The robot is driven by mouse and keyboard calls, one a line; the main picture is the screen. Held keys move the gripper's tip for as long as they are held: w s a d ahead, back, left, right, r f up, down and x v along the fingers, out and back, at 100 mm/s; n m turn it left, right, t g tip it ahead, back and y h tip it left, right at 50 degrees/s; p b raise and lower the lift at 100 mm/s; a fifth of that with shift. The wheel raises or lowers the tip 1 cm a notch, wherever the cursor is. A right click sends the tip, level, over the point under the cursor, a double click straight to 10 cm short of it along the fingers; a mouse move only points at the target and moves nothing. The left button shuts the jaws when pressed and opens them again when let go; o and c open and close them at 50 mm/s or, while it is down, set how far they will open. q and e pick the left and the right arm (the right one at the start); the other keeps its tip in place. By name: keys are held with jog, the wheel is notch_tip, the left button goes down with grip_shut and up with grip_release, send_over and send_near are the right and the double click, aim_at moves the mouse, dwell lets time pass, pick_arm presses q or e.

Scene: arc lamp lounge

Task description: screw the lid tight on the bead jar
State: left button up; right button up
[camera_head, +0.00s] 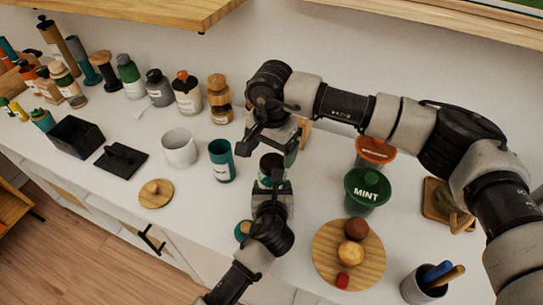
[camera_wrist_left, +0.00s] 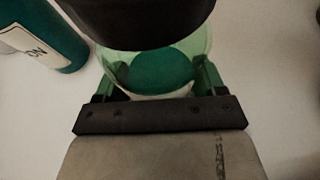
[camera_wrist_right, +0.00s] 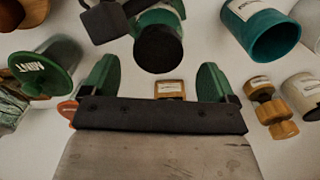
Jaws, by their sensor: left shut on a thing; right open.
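The bead jar (camera_wrist_left: 165,72) is a clear jar with green contents. It stands between the two green fingers of my left gripper (camera_wrist_left: 155,82), which is shut on it. A black lid (camera_wrist_left: 140,18) sits on top of the jar; how tight it is cannot be told. In the head view my left gripper (camera_head: 271,185) holds the jar from the front. My right gripper (camera_head: 271,146) is close behind and above the jar. In the right wrist view, my right gripper (camera_wrist_right: 155,85) is open and empty, with the black lid (camera_wrist_right: 158,50) beyond its fingers, apart from them.
A teal cup (camera_head: 221,161) and a white cup (camera_head: 179,148) stand left of the jar. A green-lidded MINT jar (camera_head: 367,186) and a round wooden board (camera_head: 325,268) with round items are to the right. Bottles line the wall at left. A wooden shelf (camera_head: 150,12) overhangs.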

aim_at(272, 162)
jog(key=shift+r, duration=0.1)
jog(key=shift+c, duration=0.2)
jog(key=shift+r, duration=0.2)
jog(key=shift+c, duration=0.3)
jog(key=shift+d+r+n, duration=0.1)
jog(key=shift+r+n, duration=1.1)
jog(key=shift+r, duration=0.35)
jog(key=shift+f, duration=0.15)
jog(key=shift+f, duration=3.95)
jog(key=shift+c, duration=0.3)
